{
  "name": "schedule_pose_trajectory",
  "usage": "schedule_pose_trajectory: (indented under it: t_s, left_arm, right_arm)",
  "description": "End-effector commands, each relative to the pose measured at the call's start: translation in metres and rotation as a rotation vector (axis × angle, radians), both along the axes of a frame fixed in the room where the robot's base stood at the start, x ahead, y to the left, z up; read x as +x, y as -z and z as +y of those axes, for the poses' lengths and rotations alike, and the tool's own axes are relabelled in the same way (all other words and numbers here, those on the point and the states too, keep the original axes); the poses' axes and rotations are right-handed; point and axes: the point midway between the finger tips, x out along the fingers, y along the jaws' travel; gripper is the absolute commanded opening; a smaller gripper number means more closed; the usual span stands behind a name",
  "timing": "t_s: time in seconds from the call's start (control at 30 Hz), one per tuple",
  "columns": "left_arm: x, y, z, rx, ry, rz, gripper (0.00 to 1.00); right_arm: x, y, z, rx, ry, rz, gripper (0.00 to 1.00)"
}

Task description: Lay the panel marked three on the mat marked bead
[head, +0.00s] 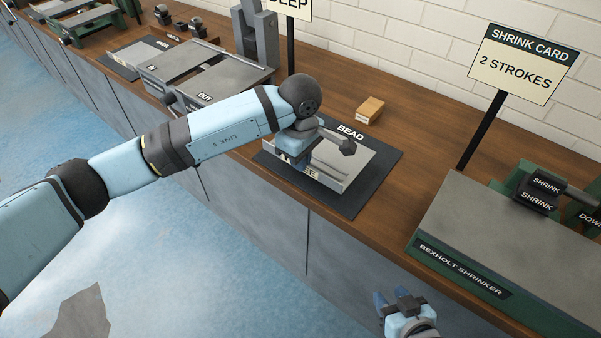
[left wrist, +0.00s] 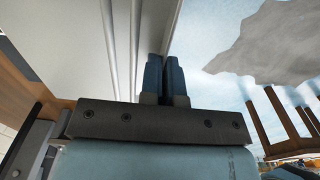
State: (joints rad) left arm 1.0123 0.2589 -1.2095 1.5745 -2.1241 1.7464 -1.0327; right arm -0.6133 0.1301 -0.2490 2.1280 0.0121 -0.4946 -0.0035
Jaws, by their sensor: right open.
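The dark mat marked BEAD (head: 378,160) lies on the wooden bench. A grey metal panel (head: 352,172) with a raised front edge is over the mat, its label mostly covered by my gripper, with only a last letter E readable. I cannot tell whether it rests fully on the mat. My left gripper (head: 296,160) is at the panel's front left part, its fingers close together on the panel's edge. In the left wrist view the fingers (left wrist: 166,80) meet at the pale panel's rim (left wrist: 172,30). My right gripper (head: 393,300) is open and empty, in front of the bench.
A small wooden block (head: 370,110) sits behind the mat. The green Bexholt shrinker (head: 500,230) stands to the right beside a shrink card sign (head: 522,63).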

Motion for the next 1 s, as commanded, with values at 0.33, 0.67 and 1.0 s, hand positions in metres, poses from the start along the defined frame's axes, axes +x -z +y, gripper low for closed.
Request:
schedule_pose_trajectory:
  t_s: [0.33, 0.67, 1.0]
  left_arm:
    - [-0.001, 0.036, 0.000, -0.001, -0.001, 0.002, 0.00]
    - [0.000, 0.047, -0.001, -0.002, 0.002, -0.002, 0.00]
    - [0.000, 0.050, 0.000, -0.001, 0.001, -0.001, 0.28]
  right_arm:
    - [0.000, 0.001, 0.000, -0.001, -0.001, -0.003, 0.43]
    - [0.001, 0.001, 0.000, -0.002, -0.002, -0.005, 0.43]
    - [0.001, 0.002, 0.000, -0.001, -0.003, -0.008, 0.43]
